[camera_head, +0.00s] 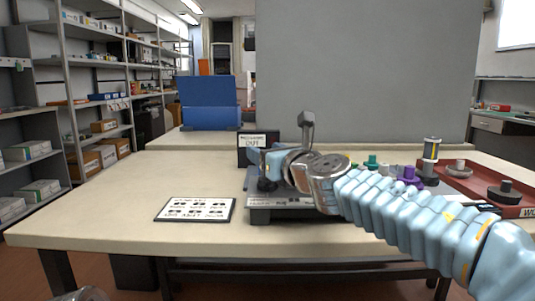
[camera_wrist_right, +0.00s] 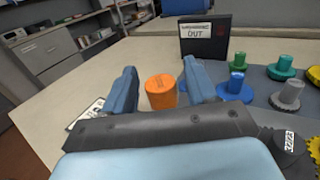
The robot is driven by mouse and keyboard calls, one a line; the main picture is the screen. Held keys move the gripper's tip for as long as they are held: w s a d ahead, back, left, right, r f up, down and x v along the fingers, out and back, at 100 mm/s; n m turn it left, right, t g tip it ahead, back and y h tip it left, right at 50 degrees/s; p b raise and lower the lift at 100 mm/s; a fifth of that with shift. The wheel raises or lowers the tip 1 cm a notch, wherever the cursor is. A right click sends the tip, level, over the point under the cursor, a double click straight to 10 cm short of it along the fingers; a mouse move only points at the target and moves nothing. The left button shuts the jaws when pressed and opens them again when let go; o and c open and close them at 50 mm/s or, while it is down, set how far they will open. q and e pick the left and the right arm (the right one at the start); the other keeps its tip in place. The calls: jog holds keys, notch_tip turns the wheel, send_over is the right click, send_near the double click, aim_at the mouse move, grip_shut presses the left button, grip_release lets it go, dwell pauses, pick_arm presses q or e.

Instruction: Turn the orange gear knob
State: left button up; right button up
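My right gripper (camera_wrist_right: 159,75) is open, with one blue finger on each side of the knob and a visible gap on both sides. In the head view my right gripper (camera_head: 262,166) is over the left end of the dark gear base (camera_head: 285,214), and the orange knob is hidden there.
Green, blue and grey gear knobs (camera_wrist_right: 237,87) stand right of the orange one. A black box labelled OUT (camera_head: 258,141) stands behind. A printed card (camera_head: 195,210) lies on the table left. A red tray (camera_head: 470,188) is at right. The table's left side (camera_head: 110,200) is clear.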

jog(key=p+v, duration=0.1)
jog(key=v, duration=1.2)
jog(key=shift+s, duration=0.35)
jog(key=shift+d, duration=0.15)
